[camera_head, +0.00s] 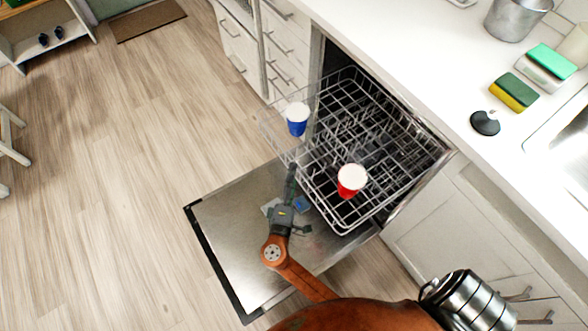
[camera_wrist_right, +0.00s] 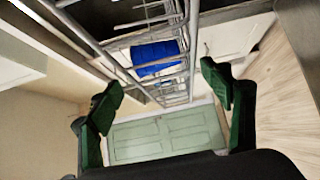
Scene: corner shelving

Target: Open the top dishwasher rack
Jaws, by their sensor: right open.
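The top dishwasher rack (camera_head: 345,218) is a grey wire rack that sticks out past the counter edge, above the lowered dishwasher door (camera_head: 235,235). A blue cup (camera_head: 297,124) and a red cup (camera_head: 350,186) stand at its outer side. My right gripper (camera_head: 291,172) is at the rack's outer edge, between the two cups. In the right wrist view, my right gripper (camera_wrist_right: 160,90) has its fingers apart, with rack wires (camera_wrist_right: 180,60) and the blue cup (camera_wrist_right: 157,58) beyond them. Whether the fingers touch the wires cannot be told. My left gripper is not seen.
The white counter (camera_head: 420,50) runs along the right with sponges (camera_head: 513,91), a metal bucket (camera_head: 512,18) and a sink (camera_head: 565,150). Drawers (camera_head: 284,50) stand beyond the dishwasher. The wooden floor (camera_head: 120,180) at the left is mostly clear.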

